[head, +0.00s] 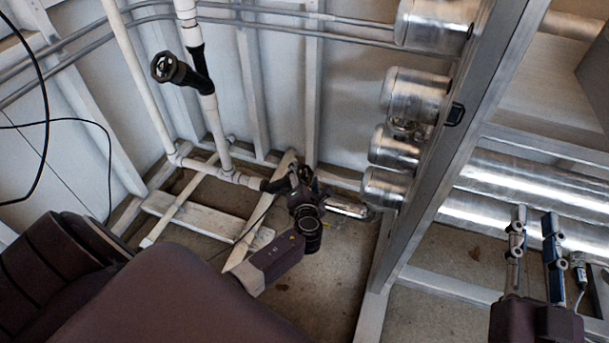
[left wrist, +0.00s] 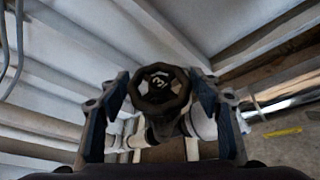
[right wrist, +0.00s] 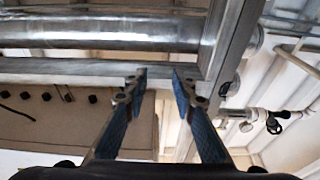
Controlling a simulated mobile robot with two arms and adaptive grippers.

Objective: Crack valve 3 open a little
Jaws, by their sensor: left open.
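Valve 3, a dark faceted knob marked with a 3 (left wrist: 160,88), sits between the fingers of my left gripper (left wrist: 163,100) in the left wrist view. The two blue-padded fingers are spread, one on each side of the knob, with gaps visible. In the head view my left gripper (head: 308,190) is low at the pipe near the wall corner and hides most of the valve. My right gripper (head: 533,225) is at the lower right in the head view. In the right wrist view its fingers (right wrist: 157,75) are apart with nothing between them.
Another black handwheel (head: 165,68) sticks out from the white upright pipe. Several silver cylinders (head: 415,95) line the metal frame post (head: 440,170). Large shiny pipes (head: 520,180) run behind my right gripper. A pale wooden frame (head: 190,212) lies on the floor.

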